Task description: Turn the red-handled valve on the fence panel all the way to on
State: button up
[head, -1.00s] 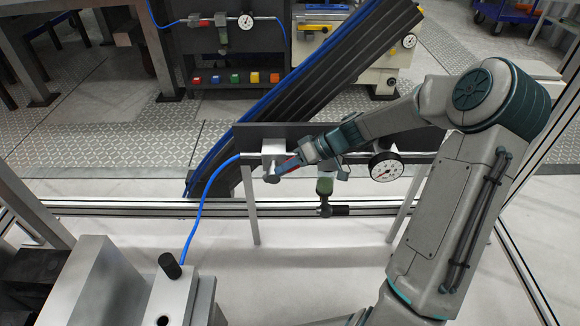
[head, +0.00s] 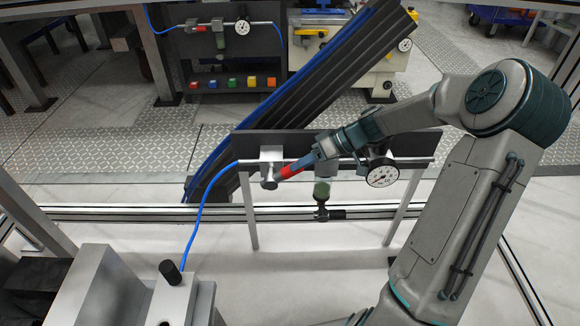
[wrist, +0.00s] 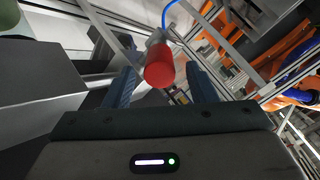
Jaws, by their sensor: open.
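The valve (head: 269,170) is a grey metal block with a round hub, near the left end of the dark fence panel (head: 410,143). Its red handle (head: 293,170) points right and slightly up from the hub. My gripper (head: 310,161) is to the right of the handle, by its free end. In the wrist view the handle's round red end (wrist: 159,66) shows between the two blue fingers of my gripper (wrist: 160,72). The fingers are open, with a gap on each side of the red end. The handle's far part is mostly hidden behind its end.
A white pressure gauge (head: 382,173) sits right of my gripper on the same line. A green-grey fitting with a black knob (head: 322,213) hangs below. A blue hose (head: 200,205) runs down from the valve's left. A grey metal block (head: 85,285) stands at front left.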

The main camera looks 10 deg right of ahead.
jog(key=p+v, duration=0.1)
jog(key=v, duration=0.6)
jog(key=shift+d, duration=0.15)
jog(key=shift+r, duration=0.1)
jog(key=shift+c, duration=0.3)
